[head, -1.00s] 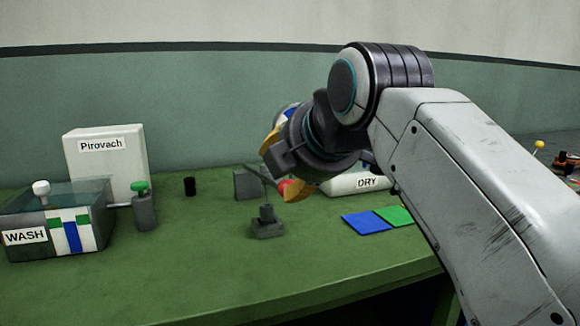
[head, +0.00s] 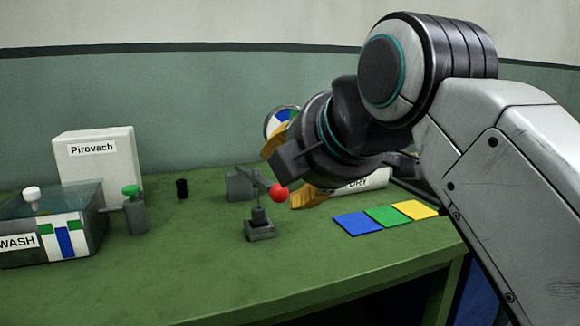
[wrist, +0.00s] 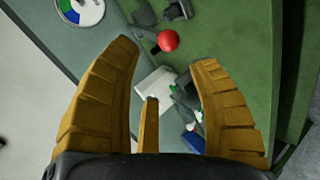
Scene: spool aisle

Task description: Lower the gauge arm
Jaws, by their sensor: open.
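The gauge arm is a thin grey bar (head: 257,179) sloping down to the right from a grey block (head: 238,187), with a red ball (head: 279,193) at its end. The ball hangs above a small grey post on a base (head: 260,230); a small gap seems to show. My gripper (head: 288,168) is open, its yellow fingers just right of the ball in the head view. In the wrist view the red ball (wrist: 168,41) lies beyond the open fingertips (wrist: 165,58), with nothing between them. A round coloured dial (head: 281,120) is partly hidden behind my gripper.
A DRY box (head: 350,186) stands behind my gripper. Blue (head: 357,223), green (head: 386,215) and yellow (head: 416,209) patches lie in front of it. A WASH tank (head: 85,235), a green-topped bottle (head: 136,213) and a Pirovach box (head: 98,170) stand left. The front centre table is clear.

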